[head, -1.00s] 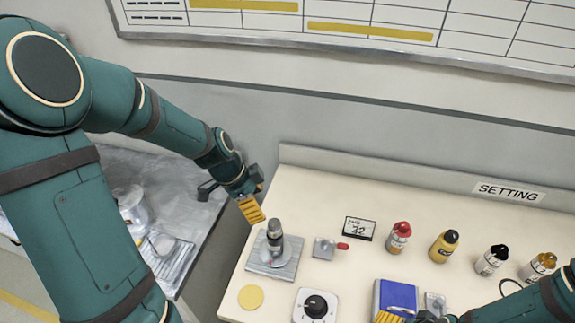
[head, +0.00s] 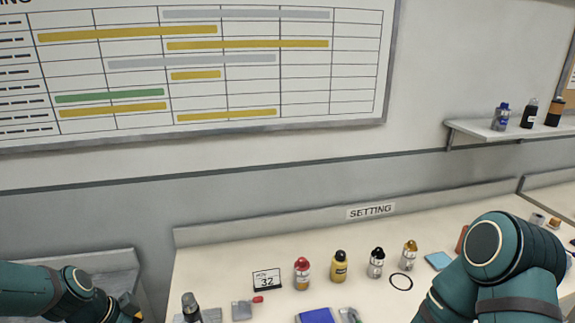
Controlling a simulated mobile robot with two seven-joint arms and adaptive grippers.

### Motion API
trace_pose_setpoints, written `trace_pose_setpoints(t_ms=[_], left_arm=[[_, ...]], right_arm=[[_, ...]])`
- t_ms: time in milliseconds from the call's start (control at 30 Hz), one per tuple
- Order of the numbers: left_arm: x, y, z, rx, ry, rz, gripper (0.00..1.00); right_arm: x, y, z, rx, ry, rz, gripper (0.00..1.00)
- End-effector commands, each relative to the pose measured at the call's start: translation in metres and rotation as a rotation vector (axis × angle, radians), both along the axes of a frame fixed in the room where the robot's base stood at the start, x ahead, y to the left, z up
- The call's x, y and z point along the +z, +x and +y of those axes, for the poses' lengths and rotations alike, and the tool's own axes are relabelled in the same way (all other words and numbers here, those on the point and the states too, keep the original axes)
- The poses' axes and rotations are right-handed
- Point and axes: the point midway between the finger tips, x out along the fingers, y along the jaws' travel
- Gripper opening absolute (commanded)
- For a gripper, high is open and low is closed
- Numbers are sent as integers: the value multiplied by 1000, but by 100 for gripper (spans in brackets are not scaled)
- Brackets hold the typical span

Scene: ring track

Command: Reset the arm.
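My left arm comes in low at the left edge of the head view. Only its end and a bit of yellow finger show at the bottom, left of the dark-topped device, so the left gripper's opening is hidden. My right arm shows at the lower right as a large teal joint, and its gripper is outside the picture.
The bench carries a dark-topped device (head: 191,308), a card reading 32 (head: 267,280), a red-capped bottle (head: 302,273), a yellow bottle (head: 339,266), two more bottles, a black ring (head: 401,281) and a blue pad (head: 315,316). A shelf (head: 480,133) hangs at right.

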Motion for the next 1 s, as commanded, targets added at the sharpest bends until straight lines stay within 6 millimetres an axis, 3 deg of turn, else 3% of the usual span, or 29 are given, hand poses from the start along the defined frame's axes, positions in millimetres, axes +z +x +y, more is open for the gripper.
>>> trace_pose_setpoints(t_ms=[33, 367, 600, 800, 1000], left_arm=[[-18, 2, -11, 35, -12, 27, 69], [-128, -1, -86, 401, -78, 183, 69], [-212, -32, -159, 741, -158, 314, 69], [-246, -57, -195, 932, -213, 382, 69], [-255, -65, -206, 1001, -236, 404, 69]], right_arm=[[-4, 0, 0, 0, 0, 1, 84], [-26, -2, 1, 4, -1, 7, 84], [-45, -5, 2, 9, -3, 13, 84], [-53, -6, 3, 10, -3, 16, 84], [-55, -6, 3, 12, -3, 17, 84]])
